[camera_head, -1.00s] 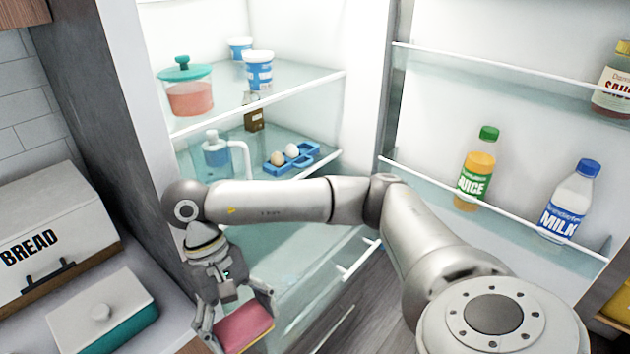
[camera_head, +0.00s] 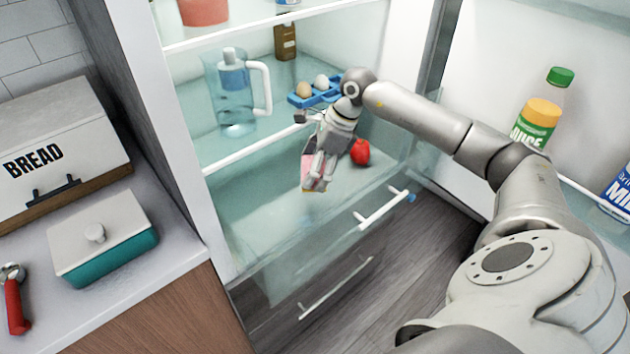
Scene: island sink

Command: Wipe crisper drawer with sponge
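The crisper drawer (camera_head: 262,225) is the clear, pale green drawer low in the fridge, with a white bar handle (camera_head: 385,209) on its front. It appears pulled out, with its top open. My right gripper (camera_head: 319,183) points down over the drawer and is shut on the pink sponge (camera_head: 307,170). The gripper's fingers hide much of the sponge. I cannot tell whether the sponge touches the drawer's floor. A red, round fruit or vegetable (camera_head: 360,152) lies in the drawer, to the right of the gripper. My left gripper is not in view.
The shelf above holds a clear pitcher (camera_head: 236,95) and a blue egg tray (camera_head: 308,95) close to my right arm. The fridge door at right holds a juice bottle (camera_head: 540,110) and milk (camera_head: 618,190). A counter at left bears a bread box (camera_head: 60,145) and a teal dish (camera_head: 110,255).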

